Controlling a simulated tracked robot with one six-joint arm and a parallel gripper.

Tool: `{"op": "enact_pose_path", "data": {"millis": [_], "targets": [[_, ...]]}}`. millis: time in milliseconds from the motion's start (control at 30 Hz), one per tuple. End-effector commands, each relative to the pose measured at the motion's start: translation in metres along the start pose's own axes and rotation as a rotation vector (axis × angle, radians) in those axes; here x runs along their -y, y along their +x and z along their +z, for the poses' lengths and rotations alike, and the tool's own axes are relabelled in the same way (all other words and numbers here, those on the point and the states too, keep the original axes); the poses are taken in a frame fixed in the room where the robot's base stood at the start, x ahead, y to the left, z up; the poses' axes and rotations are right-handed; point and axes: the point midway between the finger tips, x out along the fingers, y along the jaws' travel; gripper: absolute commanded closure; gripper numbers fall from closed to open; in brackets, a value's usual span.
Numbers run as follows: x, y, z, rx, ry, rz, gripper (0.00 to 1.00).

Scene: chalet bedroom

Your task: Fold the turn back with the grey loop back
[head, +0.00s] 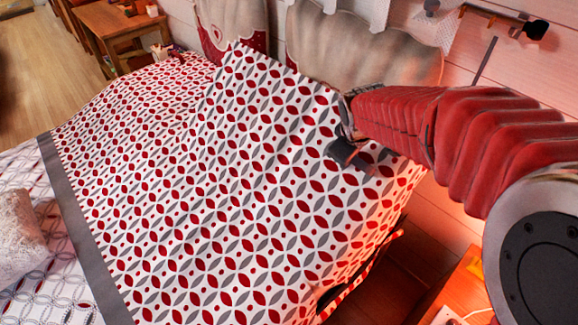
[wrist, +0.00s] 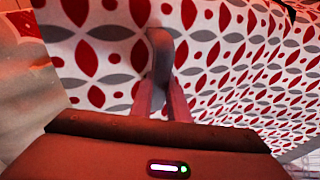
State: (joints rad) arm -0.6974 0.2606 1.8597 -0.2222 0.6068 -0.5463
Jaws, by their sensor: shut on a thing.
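The turn back is a white cloth with red and grey leaf shapes (head: 220,190) and a plain grey band (head: 75,215) along its left side. It spreads over most of the bed in the head view, its upper right part raised and sloping towards my gripper (head: 345,148). In the wrist view the cloth (wrist: 230,60) fills the space beyond my gripper (wrist: 160,88). The grey loop (wrist: 160,52) stands between the fingertips, and my gripper is shut on it. In the head view my gripper hides the place where loop and cloth meet.
Two upholstered headboard panels (head: 350,55) stand behind the bed against the pink plank wall. A wooden table (head: 110,25) is at the upper left. A lit wooden bedside top (head: 465,290) is at the lower right. A pale pillow (head: 18,235) lies at the left edge.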

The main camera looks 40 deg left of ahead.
Motion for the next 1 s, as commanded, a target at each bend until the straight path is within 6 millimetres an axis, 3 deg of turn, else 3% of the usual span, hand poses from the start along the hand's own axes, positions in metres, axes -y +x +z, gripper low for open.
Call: {"op": "enact_pose_path", "data": {"millis": [267,633,1000], "targets": [[0.009,0.001,0.001,0.009,-0.003,-0.008,0.96],[0.033,-0.03,-0.007,0.007,-0.019,0.046,0.91],[0.057,-0.061,-0.015,0.007,-0.033,0.1,0.93]]}}
